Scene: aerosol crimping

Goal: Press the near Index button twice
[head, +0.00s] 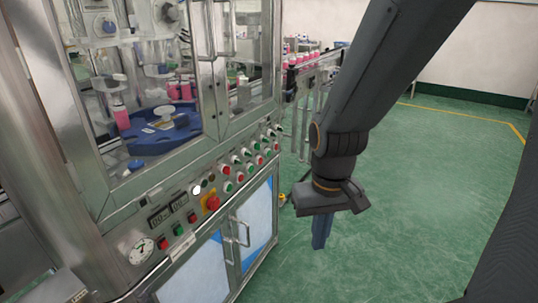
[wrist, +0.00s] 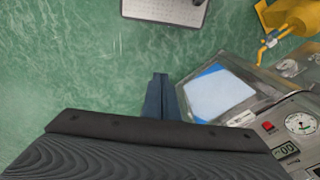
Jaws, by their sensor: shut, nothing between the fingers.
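The control panel (head: 215,185) runs along the front of the machine, below its glass doors. It carries several red and green buttons, including a red one (head: 163,243), a green one (head: 179,230) and another red one (head: 192,218). Labels are too small to read, so I cannot tell which is the near Index button. My gripper (head: 321,246) is shut and empty, pointing down over the floor to the right of the panel, apart from it. In the wrist view my gripper (wrist: 160,78) also looks closed, with one red button (wrist: 268,127) at the right.
A round gauge (head: 141,251), displays (head: 160,217) and a red emergency knob on yellow (head: 212,203) share the panel. Cabinet doors with protruding handles (head: 239,232) lie below. A conveyor (head: 315,66) stands behind my arm. Green floor (head: 440,170) is open to the right.

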